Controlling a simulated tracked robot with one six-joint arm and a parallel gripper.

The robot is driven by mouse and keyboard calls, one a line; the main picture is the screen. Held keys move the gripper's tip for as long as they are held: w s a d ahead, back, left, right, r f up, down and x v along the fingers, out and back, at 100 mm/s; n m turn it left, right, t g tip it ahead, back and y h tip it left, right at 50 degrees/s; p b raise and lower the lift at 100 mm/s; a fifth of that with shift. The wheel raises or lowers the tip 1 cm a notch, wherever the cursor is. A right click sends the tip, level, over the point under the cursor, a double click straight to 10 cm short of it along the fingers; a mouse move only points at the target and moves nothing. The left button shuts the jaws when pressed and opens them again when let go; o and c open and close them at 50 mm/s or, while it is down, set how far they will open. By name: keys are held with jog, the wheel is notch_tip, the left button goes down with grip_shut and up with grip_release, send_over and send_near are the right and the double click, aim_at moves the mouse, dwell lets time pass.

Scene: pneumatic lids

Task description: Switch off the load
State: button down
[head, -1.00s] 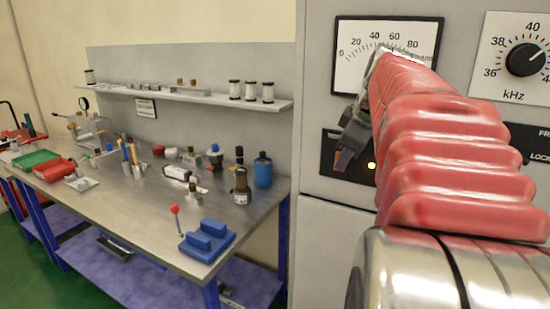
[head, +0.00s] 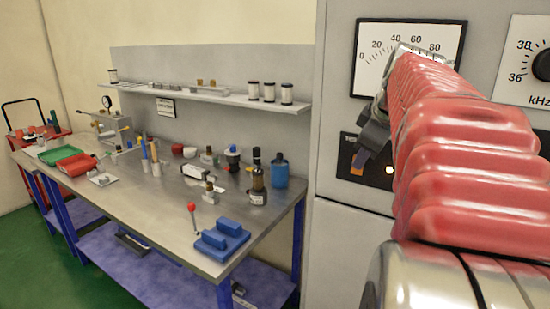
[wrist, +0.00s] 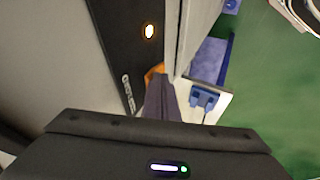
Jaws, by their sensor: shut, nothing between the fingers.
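A dark plate (head: 346,164) with a partly hidden label is on the front of the grey cabinet, below the dial meter. A lit amber lamp (head: 389,170) is on it; the lamp also glows in the wrist view (wrist: 149,31). My gripper (head: 358,160) is in front of this plate, left of the lamp, its fingers shut and empty. In the wrist view the fingers (wrist: 161,88) reach toward the plate's edge. A small orange part (wrist: 152,73) shows at their tips; whether they touch it I cannot tell. The rest of the switch is hidden.
The meter (head: 410,55) and a kHz knob (head: 541,66) are on the cabinet near my red-sleeved arm. To the left, a workbench (head: 165,215) holds a blue block (head: 222,238), bottles and tools. Green floor (head: 60,270) is free at the lower left.

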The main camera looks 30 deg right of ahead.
jog(key=shift+r, duration=0.1)
dwell(0.3)
jog(key=a+v, duration=0.2)
jog(key=v, duration=1)
jog(key=shift+s+a, duration=0.25)
jog(key=shift+a, duration=0.05)
jog(key=shift+s+f, duration=0.15)
jog(key=shift+f, duration=0.55)
